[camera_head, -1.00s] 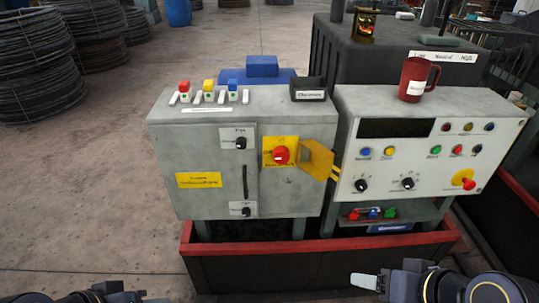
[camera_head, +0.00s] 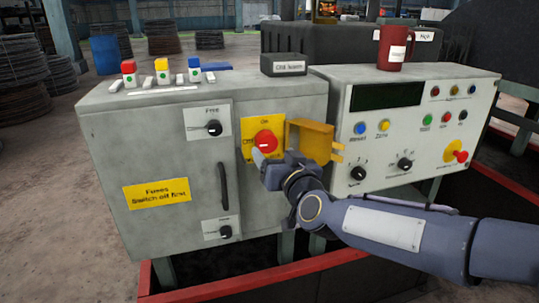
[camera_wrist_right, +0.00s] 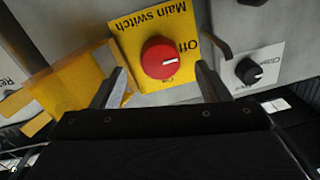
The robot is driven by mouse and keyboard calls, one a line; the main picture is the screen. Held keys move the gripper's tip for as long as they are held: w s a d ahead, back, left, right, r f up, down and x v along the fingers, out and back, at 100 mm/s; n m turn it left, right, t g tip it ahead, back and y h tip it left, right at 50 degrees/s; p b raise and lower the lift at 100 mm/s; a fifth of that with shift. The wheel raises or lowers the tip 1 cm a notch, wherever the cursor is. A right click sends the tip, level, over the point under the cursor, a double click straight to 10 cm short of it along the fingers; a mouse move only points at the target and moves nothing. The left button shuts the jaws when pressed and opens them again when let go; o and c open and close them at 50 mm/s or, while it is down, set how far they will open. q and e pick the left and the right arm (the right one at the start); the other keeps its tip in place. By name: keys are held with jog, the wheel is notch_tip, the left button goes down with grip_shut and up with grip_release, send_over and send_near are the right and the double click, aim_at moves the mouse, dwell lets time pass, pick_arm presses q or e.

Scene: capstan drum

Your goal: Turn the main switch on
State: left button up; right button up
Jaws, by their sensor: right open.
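The main switch is a red round knob (camera_head: 265,141) on a yellow plate (camera_head: 263,121) on the grey cabinet's front. Its white mark lies roughly level, toward the "Off" side. In the right wrist view the knob (camera_wrist_right: 158,58) appears upside down, with "Main switch" and "Off" legible. A yellow hinged flap (camera_head: 312,140) stands open to the right of the plate. My right gripper (camera_head: 262,161) is open and empty just below and in front of the knob. In the wrist view its fingers (camera_wrist_right: 157,88) flank the knob's lower side, apparently without touching it. My left gripper is out of view.
The grey cabinet (camera_head: 150,145) has a door handle (camera_head: 223,186) and black knobs left of the switch. A control panel (camera_head: 340,90) with buttons and a red mug (camera_head: 394,48) stand to the right. A red-rimmed trough (camera_head: 190,294) lies below.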

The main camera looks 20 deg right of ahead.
aim_at(269, 147)
jog(key=shift+w+a, duration=0.2)
jog(key=shift+w, duration=2)
jog(key=shift+c, duration=0.4)
jog(key=c, duration=0.9)
